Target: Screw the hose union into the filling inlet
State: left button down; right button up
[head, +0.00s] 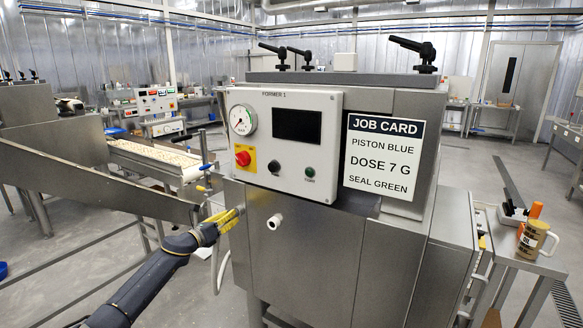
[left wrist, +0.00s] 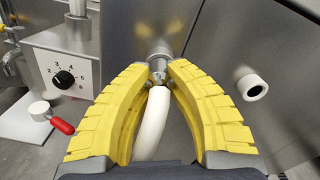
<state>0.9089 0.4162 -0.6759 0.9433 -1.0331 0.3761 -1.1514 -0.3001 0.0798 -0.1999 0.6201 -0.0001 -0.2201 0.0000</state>
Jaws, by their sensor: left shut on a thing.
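My left gripper (head: 233,216) has yellow padded fingers and reaches the left side of the steel machine in the head view. In the left wrist view its fingertips (left wrist: 159,70) are closed around a small metal hose union (left wrist: 158,77). The white hose (left wrist: 152,125) runs back from the union between the fingers, and it also hangs below the gripper in the head view (head: 216,265). A round metal stub (left wrist: 157,49), which looks like the filling inlet, stands directly beyond the union. The fingertips partly hide the joint, so I cannot tell how far they are engaged. My right gripper is not in view.
A white-rimmed port (left wrist: 252,88) sticks out of the panel to the right. A dial box (left wrist: 66,76) and a red-handled lever (left wrist: 61,126) are at the left. The job card (head: 384,157) reads piston blue, dose 7 g, seal green. A conveyor (head: 155,158) stands left of the machine.

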pick_arm(q)
jog(key=m, duration=0.4)
jog(key=shift+m, duration=0.3)
jog(key=c, duration=0.9)
grip_release()
jog(key=shift+c, duration=0.2)
jog(key=v, duration=0.7)
jog(key=shift+s, duration=0.1)
dwell(0.5)
